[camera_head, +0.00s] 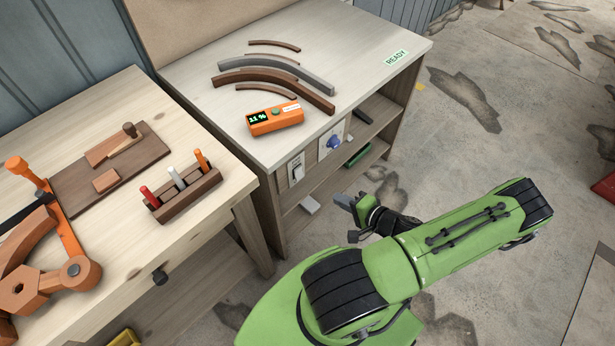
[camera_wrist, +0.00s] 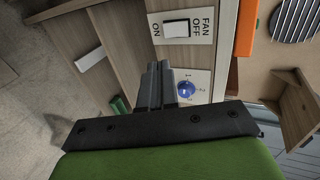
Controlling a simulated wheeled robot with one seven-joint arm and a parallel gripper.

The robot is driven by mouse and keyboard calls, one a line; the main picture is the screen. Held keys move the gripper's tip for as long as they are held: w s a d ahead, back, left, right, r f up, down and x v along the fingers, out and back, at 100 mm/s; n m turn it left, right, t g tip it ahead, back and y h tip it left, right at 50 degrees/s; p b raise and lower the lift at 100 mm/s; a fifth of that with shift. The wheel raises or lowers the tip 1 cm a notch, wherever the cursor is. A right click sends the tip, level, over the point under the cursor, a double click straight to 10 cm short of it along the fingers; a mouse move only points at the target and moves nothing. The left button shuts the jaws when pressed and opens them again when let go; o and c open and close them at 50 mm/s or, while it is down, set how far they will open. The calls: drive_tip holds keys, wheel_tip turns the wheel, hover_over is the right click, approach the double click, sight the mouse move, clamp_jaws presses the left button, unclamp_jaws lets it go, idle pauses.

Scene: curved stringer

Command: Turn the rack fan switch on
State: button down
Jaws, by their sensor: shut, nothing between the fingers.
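The fan switch plate (camera_wrist: 207,36) shows at the top of the wrist view, lettered FAN, OFF and ON. Its white rocker (camera_wrist: 177,28) sits between OFF and ON; I cannot tell which way it is tipped. In the head view the plate (camera_head: 296,168) is on the front face of the grey-topped bench, near its corner. My gripper (camera_wrist: 159,66) is shut and empty, its fingertips just below the plate in the wrist view, apparently apart from it. In the head view my gripper (camera_head: 345,201) is in front of the bench, right of and lower than the switch.
A blue numbered knob (camera_wrist: 186,89) is close beside my fingers in the wrist view. The grey-topped bench (camera_head: 215,118) holds an orange meter (camera_head: 275,121) and curved strips (camera_head: 285,72). A wooden workbench (camera_head: 105,255) stands left. Open floor lies to the right.

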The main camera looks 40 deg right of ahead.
sight(300, 174)
drive_tip(key=r+b+x, duration=0.1)
drive_tip(key=b+x, duration=0.1)
drive_tip(key=x, duration=1.2)
drive_tip(key=shift+w+b, duration=0.25)
drive_tip(key=shift+b, duration=0.05)
drive_tip(key=shift+d, duration=0.1)
drive_tip(key=shift+w, duration=0.25)
drive_tip(key=shift+r, duration=0.1)
drive_tip(key=shift+r+p, duration=0.6)
drive_tip(key=shift+r, duration=0.15)
